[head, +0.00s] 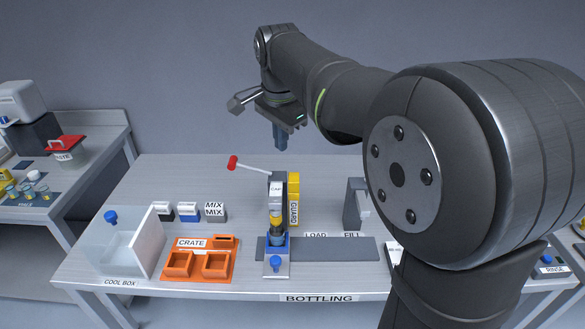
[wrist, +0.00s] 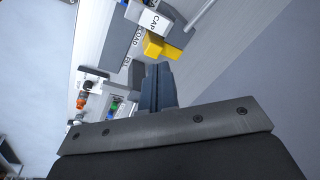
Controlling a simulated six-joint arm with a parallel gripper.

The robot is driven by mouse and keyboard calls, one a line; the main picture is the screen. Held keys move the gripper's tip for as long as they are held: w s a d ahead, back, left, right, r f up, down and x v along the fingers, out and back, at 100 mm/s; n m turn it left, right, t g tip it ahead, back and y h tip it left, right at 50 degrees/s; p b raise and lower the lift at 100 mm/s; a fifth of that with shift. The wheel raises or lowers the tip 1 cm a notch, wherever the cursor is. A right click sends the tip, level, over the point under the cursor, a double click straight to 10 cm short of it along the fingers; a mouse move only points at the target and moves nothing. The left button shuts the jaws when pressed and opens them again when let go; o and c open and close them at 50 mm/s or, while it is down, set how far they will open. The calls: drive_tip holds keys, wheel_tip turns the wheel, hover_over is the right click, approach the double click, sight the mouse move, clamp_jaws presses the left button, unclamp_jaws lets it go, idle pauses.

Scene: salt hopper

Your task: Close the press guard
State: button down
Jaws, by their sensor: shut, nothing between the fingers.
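The yellow guard (head: 293,200), labelled GUARD, stands upright along the right side of the grey press (head: 277,187), which is labelled CAP. The front of the press is uncovered. A small amber bottle (head: 276,219) stands in it, in a blue holder (head: 278,242). The press lever with a red knob (head: 233,162) points up and left. My gripper (head: 281,146) is shut and empty, above and behind the press, apart from it and pointing down. In the wrist view its closed fingers (wrist: 160,70) reach toward the yellow guard (wrist: 155,45).
On the bench stand a clear cool box (head: 128,250), an orange crate (head: 198,264), several small blocks (head: 187,211) and a grey fill station (head: 356,205) right of the press. A dark track (head: 340,249) runs right from the press. The back of the bench is clear.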

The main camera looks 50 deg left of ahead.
drive_tip(key=w+a+f+n, duration=0.1)
drive_tip(key=w+f+n, duration=0.1)
drive_tip(key=f+n, duration=0.1)
drive_tip(key=w+a+f+n, duration=0.2)
drive_tip(key=w+f+n, duration=0.1)
drive_tip(key=f, duration=0.1)
drive_tip(key=w+a+f+n+t+y, duration=0.1)
drive_tip(key=w+f+n, duration=0.2)
drive_tip(key=f, duration=0.1)
drive_tip(key=shift+a+f, duration=0.2)
drive_tip(key=shift+f, duration=0.05)
drive_tip(key=shift+s+d+r, duration=0.15)
drive_tip(key=shift+s+d, duration=0.75)
drive_tip(key=shift+s, duration=0.05)
drive_tip(key=shift+s+d, duration=0.55)
drive_tip(key=s+d, duration=0.6)
drive_tip(key=shift+s+d, duration=0.25)
